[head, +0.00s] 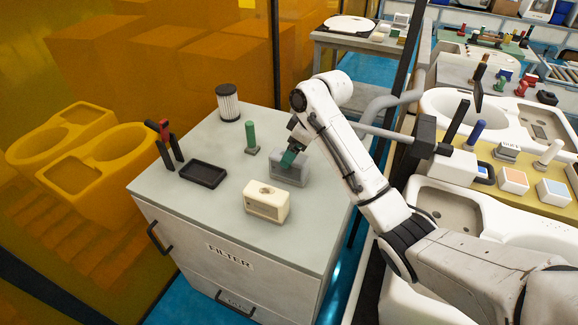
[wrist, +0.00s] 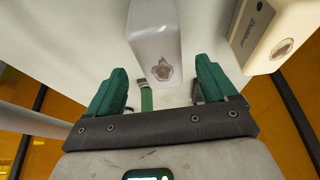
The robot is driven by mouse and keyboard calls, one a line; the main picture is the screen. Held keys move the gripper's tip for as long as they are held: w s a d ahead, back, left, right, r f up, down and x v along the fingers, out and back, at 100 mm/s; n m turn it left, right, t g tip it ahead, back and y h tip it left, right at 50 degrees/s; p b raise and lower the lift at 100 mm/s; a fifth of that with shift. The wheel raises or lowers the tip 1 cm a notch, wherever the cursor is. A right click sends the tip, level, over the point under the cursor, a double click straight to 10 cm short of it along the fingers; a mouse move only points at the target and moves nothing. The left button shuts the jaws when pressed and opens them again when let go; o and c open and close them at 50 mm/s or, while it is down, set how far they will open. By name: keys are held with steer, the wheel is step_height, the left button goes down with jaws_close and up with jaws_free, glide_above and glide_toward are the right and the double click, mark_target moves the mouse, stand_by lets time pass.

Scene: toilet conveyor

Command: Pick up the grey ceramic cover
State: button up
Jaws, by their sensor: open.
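The grey ceramic cover (head: 287,175) is a rounded block on the grey top of the filter cabinet, partly hidden by my gripper (head: 291,157) in the head view. In the wrist view the cover (wrist: 153,38) is upper centre, with a brownish patch at its near end. My gripper (wrist: 161,75) has its green fingers spread wide and empty. The cover's near end lies between the fingertips in that picture. I cannot tell the remaining gap or whether they touch.
A cream cover (head: 266,202) stands close by, in front and left. A green-handled tool (head: 251,138), a black tray (head: 203,174), a pleated filter (head: 228,102) and dark upright tools (head: 167,143) share the cabinet top (head: 325,222). A conveyor with toilet parts (head: 445,203) is right.

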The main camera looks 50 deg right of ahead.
steer(key=shift+x, duration=1.8)
steer(key=shift+f, duration=0.25)
steer(key=c, duration=1.3)
steer(key=shift+r, duration=0.2)
steer(key=shift+r, duration=0.3)
step_height(320, 180, up, 2)
steer(key=shift+r+b, duration=0.2)
steer(key=shift+b, duration=0.1)
steer(key=s+r+p, duration=0.2)
steer(key=s+r, duration=0.1)
steer(key=s, duration=0.1)
steer(key=s+a+r+p, duration=0.1)
steer(key=s+r+p, duration=0.1)
steer(key=s, duration=0.3)
steer(key=s+a+r+p, duration=0.1)
steer(key=s+r+p, duration=0.2)
steer(key=s+r, duration=0.1)
steer(key=shift+s+a+r, duration=0.25)
steer(key=shift+s+r, duration=0.15)
steer(key=shift+r, duration=0.2)
